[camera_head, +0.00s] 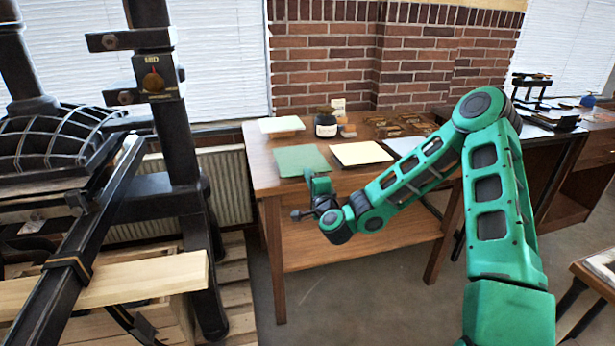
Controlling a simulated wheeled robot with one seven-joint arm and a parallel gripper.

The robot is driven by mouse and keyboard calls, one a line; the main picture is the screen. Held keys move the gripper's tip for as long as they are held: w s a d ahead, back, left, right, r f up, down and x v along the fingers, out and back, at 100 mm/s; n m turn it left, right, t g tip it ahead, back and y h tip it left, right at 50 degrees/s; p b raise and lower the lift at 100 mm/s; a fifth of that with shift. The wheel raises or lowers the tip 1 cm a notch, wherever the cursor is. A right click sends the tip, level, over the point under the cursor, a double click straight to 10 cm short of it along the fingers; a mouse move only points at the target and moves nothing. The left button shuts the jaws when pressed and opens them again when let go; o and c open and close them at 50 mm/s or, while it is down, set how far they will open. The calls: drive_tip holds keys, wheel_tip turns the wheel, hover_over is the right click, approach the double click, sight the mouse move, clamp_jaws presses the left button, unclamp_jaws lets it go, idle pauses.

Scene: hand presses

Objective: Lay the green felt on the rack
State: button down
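The green felt (297,160) is a flat sheet lying on the left front part of the wooden table (268,162). My gripper (298,214) is in front of the table's front edge, below and a little in front of the felt, and apart from it. It is small and dark here, and I cannot tell whether its fingers are open or shut. Nothing shows held in it. I cannot pick out the rack with certainty in this view.
A cream sheet (361,153) lies right of the felt, and a pale slab (281,125) behind it. A dark jar (326,126) stands at the back. Brown flat pieces (400,124) lie back right. A large black press (178,110) stands left.

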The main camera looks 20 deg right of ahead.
drive_tip(key=c, duration=2.4)
unclamp_jaws()
drive_tip(key=shift+c, duration=0.2)
drive_tip(key=o, duration=0.7)
drive_tip(key=shift+s, duration=3)
